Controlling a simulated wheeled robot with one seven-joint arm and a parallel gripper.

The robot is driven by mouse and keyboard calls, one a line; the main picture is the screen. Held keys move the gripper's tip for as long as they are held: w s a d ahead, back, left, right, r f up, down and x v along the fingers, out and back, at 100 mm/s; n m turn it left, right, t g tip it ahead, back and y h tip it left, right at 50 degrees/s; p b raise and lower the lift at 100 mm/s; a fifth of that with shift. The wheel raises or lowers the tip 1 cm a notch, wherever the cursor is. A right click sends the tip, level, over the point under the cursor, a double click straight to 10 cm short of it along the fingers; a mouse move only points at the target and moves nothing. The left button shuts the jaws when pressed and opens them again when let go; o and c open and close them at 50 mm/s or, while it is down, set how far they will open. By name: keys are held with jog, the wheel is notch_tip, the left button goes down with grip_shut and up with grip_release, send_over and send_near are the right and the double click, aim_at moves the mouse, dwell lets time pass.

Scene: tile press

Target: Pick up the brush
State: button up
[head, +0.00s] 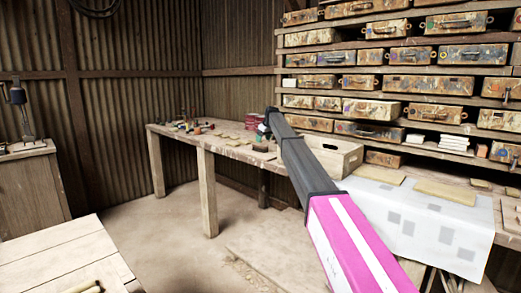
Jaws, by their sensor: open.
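My arm, a pink and white link with a dark grey link beyond it, reaches from the lower right up to the middle of the view. I cannot make out the fingers of my gripper at its far end. I cannot pick out the brush for certain. Small tools and coloured items (200,128) lie on the long wooden bench at the back, too small to tell apart. A pale, rod-like piece (88,287) lies on the near wooden table at the bottom left, cut by the picture edge. It is unclear what it is.
The long bench (172,131) runs along the back wall, with an open wooden crate (345,158) on it. A white patterned cloth (412,205) covers its right part. Shelves with painted drawers (330,83) rise behind. The near table (60,258) is at lower left. Floor (175,235) lies clear between.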

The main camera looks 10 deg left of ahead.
aim_at(261, 144)
jog(key=x, duration=0.5)
jog(key=shift+w+a, duration=0.15)
jog(key=shift+a, duration=0.1)
jog(key=shift+f, duration=0.2)
jog(key=shift+f, duration=0.3)
dwell(0.3)
jog(key=c, duration=1)
